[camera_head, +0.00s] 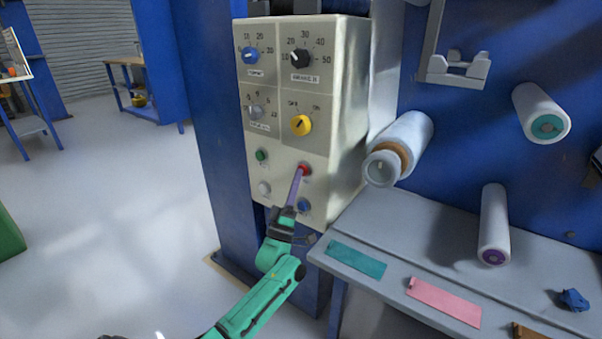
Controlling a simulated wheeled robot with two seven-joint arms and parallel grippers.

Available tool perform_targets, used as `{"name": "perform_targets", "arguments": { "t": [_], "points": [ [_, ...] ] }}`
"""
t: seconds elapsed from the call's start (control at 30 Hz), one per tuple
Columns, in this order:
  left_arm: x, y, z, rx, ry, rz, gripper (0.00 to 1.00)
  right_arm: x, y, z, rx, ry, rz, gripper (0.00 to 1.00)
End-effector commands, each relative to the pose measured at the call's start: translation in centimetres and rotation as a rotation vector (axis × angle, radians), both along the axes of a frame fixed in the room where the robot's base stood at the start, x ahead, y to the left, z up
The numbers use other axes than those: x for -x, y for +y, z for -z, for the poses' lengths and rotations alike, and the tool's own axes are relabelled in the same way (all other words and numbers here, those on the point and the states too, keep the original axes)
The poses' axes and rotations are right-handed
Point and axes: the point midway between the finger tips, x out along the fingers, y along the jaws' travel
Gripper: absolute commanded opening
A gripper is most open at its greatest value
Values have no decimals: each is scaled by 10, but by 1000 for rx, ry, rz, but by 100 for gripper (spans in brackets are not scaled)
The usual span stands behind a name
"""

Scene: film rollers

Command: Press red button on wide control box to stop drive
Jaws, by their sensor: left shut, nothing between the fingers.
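The wide control box (330,115) is cream coloured and fixed to a blue column. Its face carries several knobs and buttons. The red button (304,168) is at the lower right of the face, partly covered by my gripper's tip. My left gripper (299,174) comes up from below on a green arm. Its slim purple fingers are shut and empty, with the tip at the red button. I cannot tell whether the button is pressed in. My right gripper is not in view.
A green button (261,155), a white button (264,188) and a blue button (304,206) sit close around the red one. A yellow knob (301,125) is just above. A grey shelf (400,230) with coloured strips juts out at right, below film rollers (400,148).

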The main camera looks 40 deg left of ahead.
Motion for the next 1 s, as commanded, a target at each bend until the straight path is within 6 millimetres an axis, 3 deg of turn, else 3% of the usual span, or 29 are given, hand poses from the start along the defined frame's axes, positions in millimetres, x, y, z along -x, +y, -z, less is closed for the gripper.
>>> {"name": "perform_targets", "arguments": {
  "t": [0.43, 0.73, 1.0],
  "points": [
    [-2, 0, 0, 0, 1, 0, 0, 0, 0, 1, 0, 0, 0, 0],
    [13, -1, -2, -1, 3, 0, 0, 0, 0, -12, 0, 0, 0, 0],
    [16, -1, 0, 0, 1, 1, 0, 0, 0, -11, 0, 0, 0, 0]
  ]
}}
